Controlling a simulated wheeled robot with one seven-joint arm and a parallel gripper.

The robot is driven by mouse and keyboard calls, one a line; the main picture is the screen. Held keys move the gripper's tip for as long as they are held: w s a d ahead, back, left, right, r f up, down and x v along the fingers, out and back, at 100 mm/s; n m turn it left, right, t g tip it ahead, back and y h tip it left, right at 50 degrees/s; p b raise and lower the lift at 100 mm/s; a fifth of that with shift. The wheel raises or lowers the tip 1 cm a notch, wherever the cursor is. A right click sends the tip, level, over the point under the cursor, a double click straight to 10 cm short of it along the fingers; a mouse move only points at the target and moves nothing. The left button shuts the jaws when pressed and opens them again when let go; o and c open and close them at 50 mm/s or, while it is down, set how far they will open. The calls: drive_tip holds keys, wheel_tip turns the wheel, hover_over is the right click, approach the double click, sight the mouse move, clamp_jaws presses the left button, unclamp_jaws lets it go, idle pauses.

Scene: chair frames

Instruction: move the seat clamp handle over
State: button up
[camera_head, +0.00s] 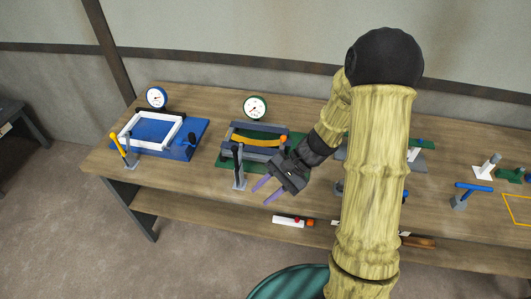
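A green fixture (228,163) on the bench bears a dark grey frame with a curved orange-yellow piece (262,137). At its front left stands an upright black lever handle (238,156) on a grey post. A blue fixture (184,151) to the left bears a white frame (149,119) and has a yellow lever handle (117,143), tilted. No label shows which handle is the seat clamp's. My gripper (265,194) has two purple fingers spread apart with nothing between them. It is right of the black handle and in front of the green fixture, apart from the handle.
Dial gauges stand behind the blue fixture (157,97) and the green fixture (255,107). A blue-topped lever (472,187) and a yellow outline (518,209) are at the right. My arm hides the bench's middle right. A white tool (288,221) lies on the lower shelf.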

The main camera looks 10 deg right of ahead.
drive_tip(key=w+m+t+y, duration=0.2)
drive_tip(key=w+m+y, duration=0.15)
drive_tip(key=w, duration=0.25)
drive_tip(key=m+t+y, duration=0.4)
drive_tip(key=t, duration=0.3)
approach(236, 158)
wheel_tip(236, 158, up, 4)
drive_tip(key=shift+w, duration=0.45)
drive_tip(key=shift+a, duration=0.1)
drive_tip(key=p+x, duration=0.1)
drive_tip(key=x, duration=0.7)
drive_tip(key=shift+s+f, duration=0.1)
drive_tip(key=shift+f, duration=0.05)
drive_tip(key=c, duration=0.5)
